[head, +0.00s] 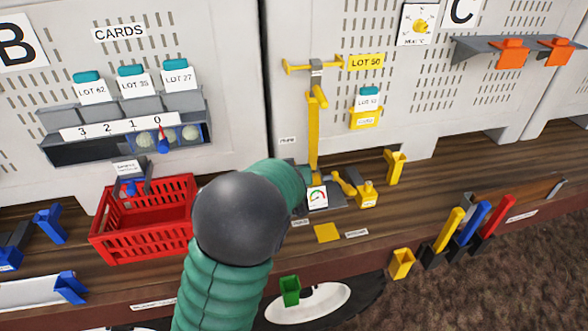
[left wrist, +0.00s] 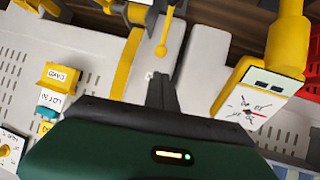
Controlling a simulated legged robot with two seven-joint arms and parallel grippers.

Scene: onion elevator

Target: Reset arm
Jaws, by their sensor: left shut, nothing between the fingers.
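My left arm (head: 225,285), green with a dark round joint, reaches in from the bottom of the head view toward the yellow pump stand. Its hand is mostly hidden behind the forearm there. In the left wrist view my left gripper (left wrist: 160,85) shows as dark fingers closed together with nothing between them. A yellow-framed gauge with a white dial (left wrist: 248,105) is to the right of the fingers, apart from them. The gauge (head: 317,197) also shows just right of my forearm in the head view. My right gripper is not in either view.
A red basket (head: 145,225) stands left of my arm on the wooden shelf (head: 440,175). A yellow upright post (head: 313,135) with a handle rises behind the gauge. A yellow valve (head: 367,193) is to its right. Colored handles (head: 470,222) line the right front edge.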

